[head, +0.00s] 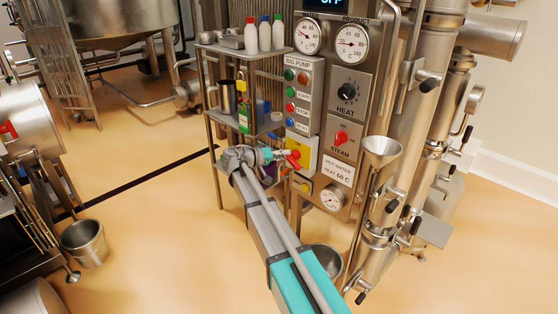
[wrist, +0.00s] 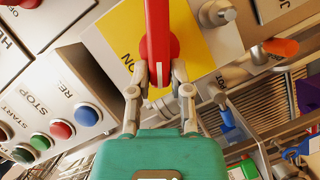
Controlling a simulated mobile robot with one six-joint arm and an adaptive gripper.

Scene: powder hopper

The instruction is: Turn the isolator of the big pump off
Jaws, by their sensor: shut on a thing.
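The isolator of the big pump is a yellow plate (head: 305,162) with a red handle (head: 293,158), low on the BIG PUMP panel in the head view. In the wrist view the yellow plate (wrist: 205,55) fills the upper middle, and the red handle (wrist: 160,40) runs down over it from the top edge. The word ON shows on the plate to the left of the handle. My gripper (wrist: 161,75) is shut on the handle's near end, with one finger on each side. In the head view my gripper (head: 277,155) reaches the handle from the left; its fingers are small there.
The BIG PUMP panel (head: 303,95) has several coloured buttons above the isolator. A shelf rack (head: 228,135) with bottles and a jug stands close on the left. The STEAM panel with a red knob (head: 341,138) and a funnel (head: 382,151) are on the right. Open floor lies left.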

